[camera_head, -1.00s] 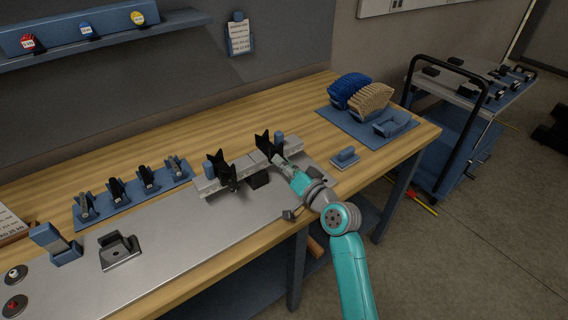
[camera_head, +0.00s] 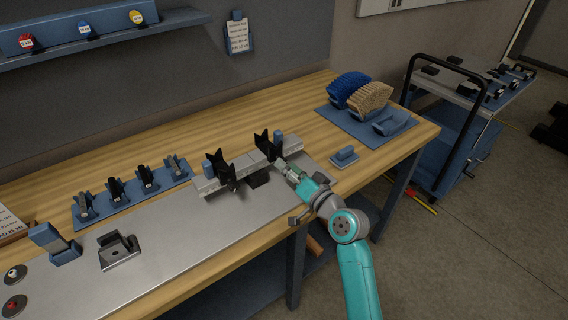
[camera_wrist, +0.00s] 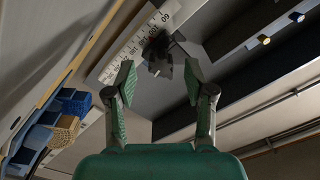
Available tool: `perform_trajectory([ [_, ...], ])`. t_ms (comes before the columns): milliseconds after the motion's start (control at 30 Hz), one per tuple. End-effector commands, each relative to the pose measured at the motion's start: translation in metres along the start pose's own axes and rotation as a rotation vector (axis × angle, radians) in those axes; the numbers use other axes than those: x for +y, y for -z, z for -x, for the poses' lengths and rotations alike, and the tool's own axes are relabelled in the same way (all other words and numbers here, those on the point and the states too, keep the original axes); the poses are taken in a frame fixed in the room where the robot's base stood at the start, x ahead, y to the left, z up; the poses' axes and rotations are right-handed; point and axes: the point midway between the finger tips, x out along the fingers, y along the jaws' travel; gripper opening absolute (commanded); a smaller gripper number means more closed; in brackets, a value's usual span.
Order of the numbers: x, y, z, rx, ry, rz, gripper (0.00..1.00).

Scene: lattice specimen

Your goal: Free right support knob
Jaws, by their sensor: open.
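The right support (camera_head: 266,143), a black V-shaped holder, stands upright at the right part of a grey rail (camera_head: 208,186) on the bench. My gripper (camera_head: 285,169) is just in front of it, at the near side of the rail. In the wrist view my gripper (camera_wrist: 160,82) is open and its two green-padded fingers are apart and empty. A dark knob-like part (camera_wrist: 158,54) shows just beyond and between the fingertips, apart from them. Its exact shape is too dark to tell. The left support (camera_head: 218,168) stands further left on the rail.
The rail's numbered scale (camera_wrist: 128,47) shows in the wrist view. A small blue block (camera_head: 344,157) on a plate lies right of the rail. Brushes (camera_head: 364,95) stand on a blue mat behind. Several clamps (camera_head: 131,186) line the bench to the left. The metal plate (camera_head: 190,240) in front is mostly clear.

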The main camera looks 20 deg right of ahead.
Motion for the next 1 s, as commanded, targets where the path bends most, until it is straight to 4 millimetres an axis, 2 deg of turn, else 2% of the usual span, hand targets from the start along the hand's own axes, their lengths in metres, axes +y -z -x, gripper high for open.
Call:
perform_trajectory([
  [200, 0.002, 0.0, 0.046, 0.001, -0.003, -0.001, 0.54],
  [433, 0.001, -0.001, 0.081, -0.001, -0.002, -0.002, 0.54],
  [633, 0.0, -0.001, 0.093, -0.001, -0.001, 0.0, 0.54],
  [1000, 0.0, -0.001, 0.093, -0.002, 0.0, -0.012, 0.54],
])
